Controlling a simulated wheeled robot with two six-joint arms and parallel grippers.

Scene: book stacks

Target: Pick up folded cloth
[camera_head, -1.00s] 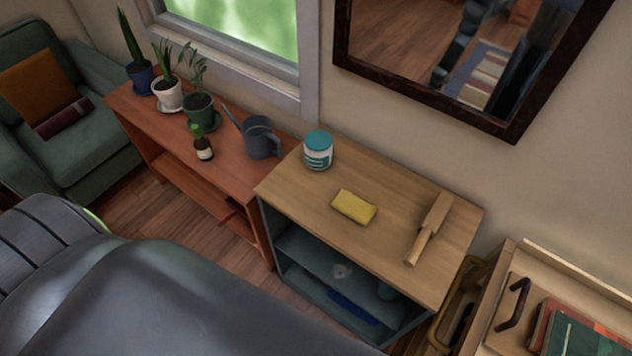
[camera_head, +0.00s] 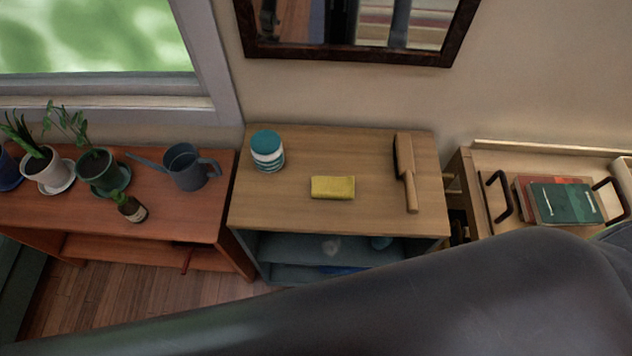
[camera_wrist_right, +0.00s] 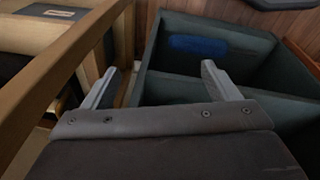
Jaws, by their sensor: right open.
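A flat blue thing, which could be folded cloth, lies inside the lower part of the dark open cabinet; it shows in the right wrist view (camera_wrist_right: 197,44) and only in part in the head view (camera_head: 336,270). A yellow block (camera_head: 333,187), cloth or sponge, I cannot tell, lies on the cabinet's wooden top (camera_head: 290,215). My right gripper (camera_wrist_right: 160,84) is open and empty, with its fingers apart in front of the cabinet. It touches neither thing. My left gripper is out of view.
A red-brown shelf (camera_head: 150,222) with plants and a watering can (camera_head: 187,167) is at left. A tray with books (camera_head: 566,203) is at right. My arm hides the foreground.

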